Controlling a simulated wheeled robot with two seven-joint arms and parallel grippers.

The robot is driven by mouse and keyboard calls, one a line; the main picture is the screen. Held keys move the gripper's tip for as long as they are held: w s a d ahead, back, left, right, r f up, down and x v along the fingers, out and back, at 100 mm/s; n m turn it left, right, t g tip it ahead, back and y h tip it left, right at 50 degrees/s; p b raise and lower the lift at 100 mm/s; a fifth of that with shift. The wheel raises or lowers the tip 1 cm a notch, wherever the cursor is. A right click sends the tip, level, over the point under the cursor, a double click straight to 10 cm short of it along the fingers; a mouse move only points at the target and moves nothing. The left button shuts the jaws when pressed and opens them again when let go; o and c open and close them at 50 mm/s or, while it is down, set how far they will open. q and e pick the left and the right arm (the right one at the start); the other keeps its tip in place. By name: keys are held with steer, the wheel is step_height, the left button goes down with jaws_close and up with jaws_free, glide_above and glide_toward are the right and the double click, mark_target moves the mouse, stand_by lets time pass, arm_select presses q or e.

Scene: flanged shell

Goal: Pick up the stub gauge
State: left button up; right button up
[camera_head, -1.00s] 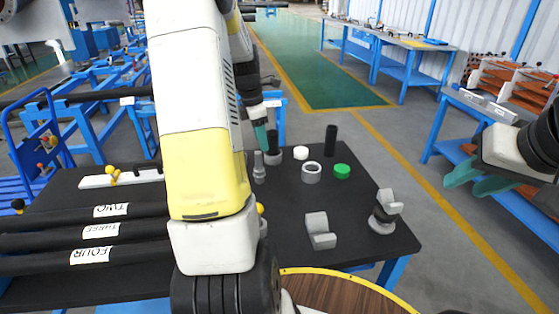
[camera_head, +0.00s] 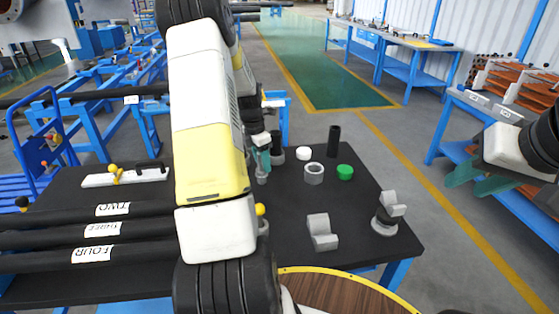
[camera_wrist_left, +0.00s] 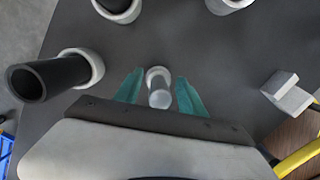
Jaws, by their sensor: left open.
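The stub gauge, a small grey stepped cylinder (camera_head: 262,178), stands upright on the black table, partly hidden by my left gripper (camera_head: 263,160) in the head view. In the left wrist view the stub gauge (camera_wrist_left: 159,90) sits between the two teal fingers of my left gripper (camera_wrist_left: 160,90), with a gap on either side. The left gripper is open and around it, holding nothing. My right gripper (camera_head: 480,178) is at the far right, away from the table, with its teal fingers apart and empty.
Grey blocks (camera_head: 321,232) are at the front right. In the wrist view, a black tube in a ring (camera_wrist_left: 50,76) is left of the gripper.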

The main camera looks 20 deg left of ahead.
arm_select(q)
jaws_close()
steer(key=shift+r, duration=0.1)
stand_by(1.2)
